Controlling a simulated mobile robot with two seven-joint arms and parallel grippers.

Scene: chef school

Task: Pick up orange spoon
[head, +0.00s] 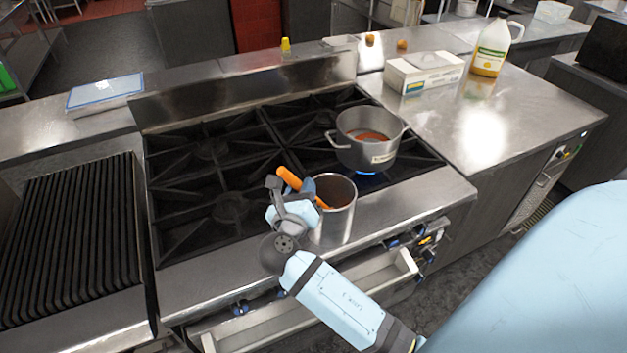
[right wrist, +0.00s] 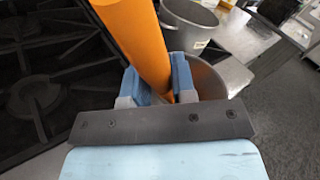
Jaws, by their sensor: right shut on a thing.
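The orange spoon (head: 289,179) leans in a metal canister (head: 338,218) at the front edge of the stove, its handle sticking up and tilted to the left. My right gripper (head: 309,187) is at the canister's left rim, with its fingers around the spoon. In the right wrist view the spoon (right wrist: 137,38) runs between the two blue fingers (right wrist: 160,85), which are shut on it. The metal canister (right wrist: 210,82) shows behind the fingers. The spoon's lower end is hidden. My left gripper is not in view.
A steel pot (head: 366,153) with reddish content sits on a lit burner just behind the canister. The black stove grates (head: 205,195) lie to the left. A white box (head: 425,73) and a jug (head: 492,50) stand on the right counter, whose front is clear.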

